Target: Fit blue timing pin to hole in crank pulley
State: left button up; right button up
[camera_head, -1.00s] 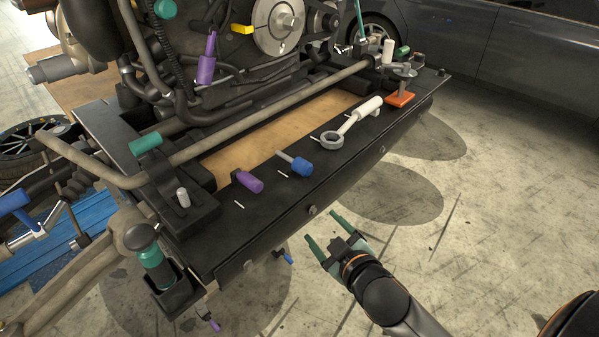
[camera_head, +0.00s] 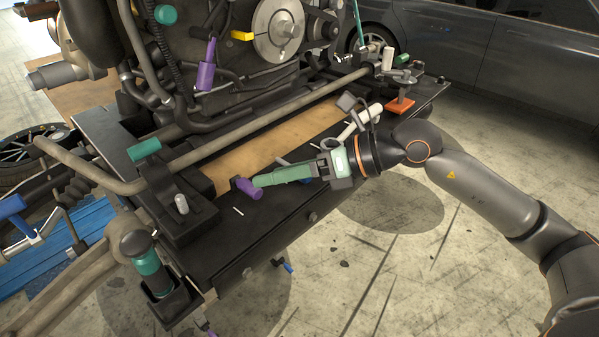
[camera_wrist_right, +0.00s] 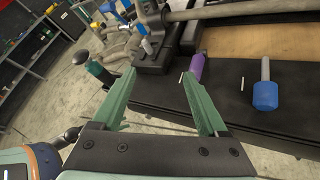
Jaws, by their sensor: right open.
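The blue timing pin (camera_wrist_right: 265,94) lies on the black front ledge in the right wrist view, with a blue knob and a grey shank. In the head view its shank tip (camera_head: 282,161) shows, and my right gripper hides most of the rest. The grey crank pulley (camera_head: 277,30) is on the engine at the top; I cannot make out its hole. My right gripper (camera_head: 257,182) is over the ledge, pointing left, its tips near the purple pin (camera_head: 250,188). In the wrist view the gripper (camera_wrist_right: 160,68) is open and empty, with the blue pin to the right of both fingers.
A yellow pin (camera_head: 241,36) and another purple pin (camera_head: 206,66) are on the engine. A grey ring-ended tool (camera_head: 362,122) and an orange-based clamp (camera_head: 399,105) are on the ledge's right. A long pipe (camera_head: 255,120) runs above the ledge. A dark car stands behind.

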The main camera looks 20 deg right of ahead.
jog(key=w+d+h, duration=0.2)
jog(key=d+h, duration=0.5)
jog(key=d, duration=0.5)
jog(key=shift+m, duration=0.3)
jog(key=x, duration=0.5)
jog(key=d+p+x, duration=0.1)
jog(key=x, duration=0.1)
jog(key=shift+w+a+f, duration=0.15)
jog(key=shift+w+f, duration=0.15)
jog(key=shift+t, duration=0.3)
jog(key=shift+p+x, duration=0.7)
jog(key=shift+x, duration=2.05)
jog(key=shift+s+f, duration=0.1)
jog(key=shift+c, duration=0.3)
grip_shut()
